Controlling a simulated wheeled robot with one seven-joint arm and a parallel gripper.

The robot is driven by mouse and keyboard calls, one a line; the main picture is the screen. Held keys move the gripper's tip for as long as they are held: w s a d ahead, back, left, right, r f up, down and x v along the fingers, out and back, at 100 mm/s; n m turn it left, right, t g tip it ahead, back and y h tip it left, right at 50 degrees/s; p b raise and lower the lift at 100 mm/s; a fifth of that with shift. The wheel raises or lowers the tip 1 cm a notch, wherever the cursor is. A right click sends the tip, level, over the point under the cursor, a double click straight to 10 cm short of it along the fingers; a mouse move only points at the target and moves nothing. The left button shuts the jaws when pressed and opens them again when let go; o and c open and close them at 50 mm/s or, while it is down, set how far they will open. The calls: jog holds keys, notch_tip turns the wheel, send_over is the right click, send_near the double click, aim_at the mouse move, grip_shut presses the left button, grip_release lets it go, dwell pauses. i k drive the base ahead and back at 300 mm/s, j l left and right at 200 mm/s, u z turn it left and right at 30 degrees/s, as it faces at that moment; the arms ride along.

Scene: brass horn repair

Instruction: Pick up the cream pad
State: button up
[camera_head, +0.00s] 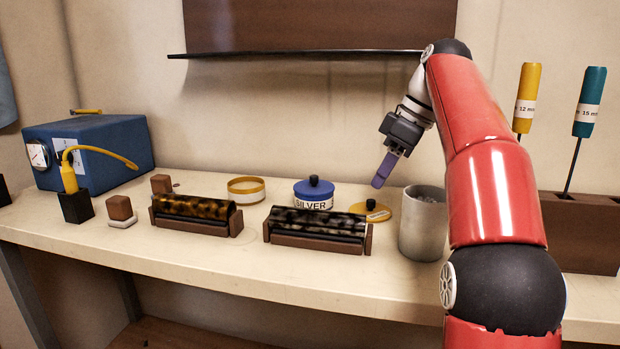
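The cream pad (122,222) is a pale, flat base under a brown block (119,207) and lies on the bench at the left, near the front edge. My gripper (384,171) is in the air over the right part of the bench, far to the right of the pad. It points down, with a purple finger-like part at its tip. I see it side-on and cannot tell whether its fingers are apart or whether the purple part is held.
A second brown block (161,184) stands behind the pad. A black holder (75,206) with a yellow hose and a blue box (92,150) are to the left. Two mottled rollers (195,208), a blue SILVER tin (313,196) and a grey cup (423,222) stand between pad and arm.

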aim_at(119, 208)
jog(key=k+j, duration=0.65)
jog(key=j, duration=0.2)
